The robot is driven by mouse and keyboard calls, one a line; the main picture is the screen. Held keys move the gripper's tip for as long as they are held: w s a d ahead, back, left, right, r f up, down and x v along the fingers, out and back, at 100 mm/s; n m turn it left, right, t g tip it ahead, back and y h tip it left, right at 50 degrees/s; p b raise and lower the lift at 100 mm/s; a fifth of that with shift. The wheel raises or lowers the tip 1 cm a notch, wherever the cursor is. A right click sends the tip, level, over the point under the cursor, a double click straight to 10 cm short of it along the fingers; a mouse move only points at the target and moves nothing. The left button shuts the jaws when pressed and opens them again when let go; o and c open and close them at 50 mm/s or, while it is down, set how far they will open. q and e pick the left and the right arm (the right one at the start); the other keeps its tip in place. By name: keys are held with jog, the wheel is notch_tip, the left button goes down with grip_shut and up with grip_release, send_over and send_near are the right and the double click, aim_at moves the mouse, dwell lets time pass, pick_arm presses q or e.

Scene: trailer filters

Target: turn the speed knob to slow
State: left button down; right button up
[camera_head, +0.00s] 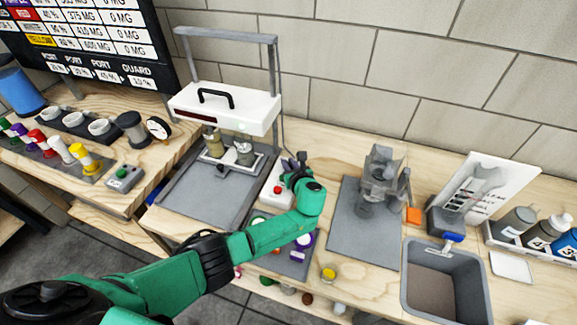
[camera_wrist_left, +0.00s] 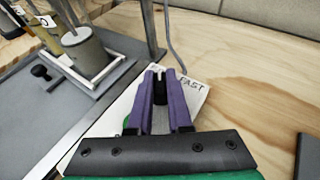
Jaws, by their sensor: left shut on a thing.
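The white control box (camera_head: 272,192) stands on the wooden bench, right of the grey mat with the white-topped machine. It has a red button on its front. In the left wrist view the white box (camera_wrist_left: 106,122) shows the word FAST to the right of the gripper, and a second label is mostly hidden. My left gripper (camera_head: 297,167) is over the far end of the box. In the left wrist view its purple fingers (camera_wrist_left: 163,82) are shut on the small black knob (camera_wrist_left: 160,90), which is largely covered, so its pointing direction is unclear. My right gripper is not in view.
The machine (camera_head: 225,108) with a white head stands left of the box. A grey mat with a metal fixture (camera_head: 381,178) is to the right, then a grey bin (camera_head: 405,290). A cable rises behind the box. Bare bench lies behind.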

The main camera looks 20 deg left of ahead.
pick_arm(q)
jog(key=shift+n+g+y+b, duration=0.3)
jog(key=shift+n+y, duration=0.2)
jog(key=c, duration=0.8)
grip_release()
jog(key=shift+c, duration=0.2)
jog(key=p+v, duration=0.1)
jog(key=v, duration=1.3)
jog(key=shift+s+r, duration=0.15)
jog(key=shift+s, duration=0.05)
jog(key=shift+d, duration=0.15)
